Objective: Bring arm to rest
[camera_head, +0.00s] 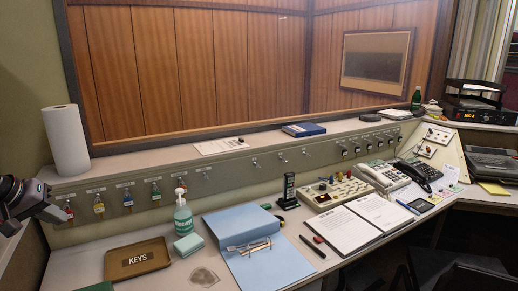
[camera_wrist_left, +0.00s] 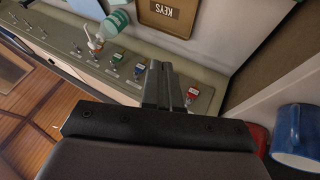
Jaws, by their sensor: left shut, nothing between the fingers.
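My left gripper (camera_head: 60,216) is at the left edge of the head view, in front of the left end of the key panel. In the left wrist view its dark fingers (camera_wrist_left: 163,84) are together with nothing between them. A red-tagged key (camera_head: 69,212) hangs just beyond the fingertips and shows beside them in the left wrist view (camera_wrist_left: 193,93). I cannot tell if they touch. My right gripper is not in view.
Several tagged keys hang along the panel (camera_head: 225,177). A paper roll (camera_head: 66,141) stands on the ledge above. A brown KEYS tray (camera_head: 137,260), soap bottle (camera_head: 183,218) and blue folder (camera_head: 258,270) are on the desk. A blue mug (camera_wrist_left: 297,135) is near the wrist.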

